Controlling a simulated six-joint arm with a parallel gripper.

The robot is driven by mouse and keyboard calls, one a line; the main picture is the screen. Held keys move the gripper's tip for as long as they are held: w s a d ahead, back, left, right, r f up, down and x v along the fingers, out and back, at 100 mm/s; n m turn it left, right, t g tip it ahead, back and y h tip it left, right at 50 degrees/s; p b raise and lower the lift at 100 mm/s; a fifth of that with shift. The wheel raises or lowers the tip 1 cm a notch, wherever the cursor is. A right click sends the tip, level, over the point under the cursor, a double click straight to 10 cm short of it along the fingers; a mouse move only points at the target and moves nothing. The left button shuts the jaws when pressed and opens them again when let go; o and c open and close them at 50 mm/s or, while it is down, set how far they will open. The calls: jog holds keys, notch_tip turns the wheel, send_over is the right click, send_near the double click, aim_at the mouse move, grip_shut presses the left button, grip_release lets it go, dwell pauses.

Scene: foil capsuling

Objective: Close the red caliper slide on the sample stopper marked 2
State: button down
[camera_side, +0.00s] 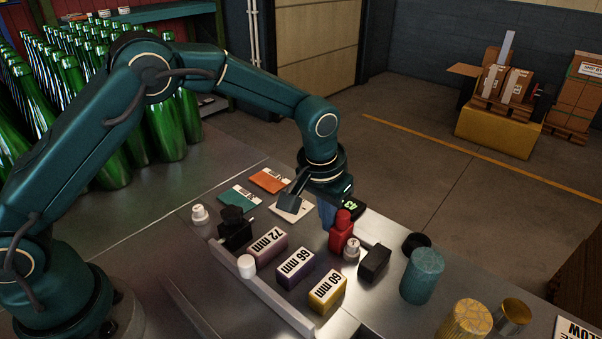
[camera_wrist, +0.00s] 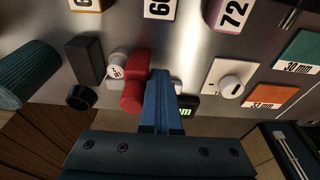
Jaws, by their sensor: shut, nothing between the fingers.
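The red caliper slide (camera_side: 341,232) stands upright on the metal bench, and it also shows in the wrist view (camera_wrist: 133,84). A white sample stopper (camera_side: 351,249) sits beside it, between the slide and a dark block-shaped jaw (camera_side: 374,262); the stopper (camera_wrist: 115,69) and dark jaw (camera_wrist: 86,60) lie left of the slide in the wrist view. I cannot read the stopper's mark clearly. The green-digit display (camera_wrist: 184,113) is on the slide's other side, partly behind my fingers. My gripper (camera_wrist: 160,80) is shut and empty, its blue fingers close beside the slide; I cannot tell whether they touch.
Blocks marked 72 mm (camera_side: 267,244), 66 mm (camera_side: 295,267) and 60 mm (camera_side: 327,291) stand in front. Teal (camera_side: 240,198) and orange (camera_side: 270,180) cards lie behind. A teal roll (camera_side: 422,275) and gold roll (camera_side: 465,322) stand at right. Green bottles (camera_side: 165,130) fill the back left.

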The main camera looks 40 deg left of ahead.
jog(key=shift+d, duration=0.8)
dwell(0.6)
jog(key=shift+a, duration=0.15)
jog(key=shift+a, duration=0.5)
jog(key=shift+r, duration=0.1)
jog(key=w+v, duration=0.1)
jog(key=v, duration=0.5)
jog(key=shift+r, duration=0.45)
jog(key=shift+w, duration=0.1)
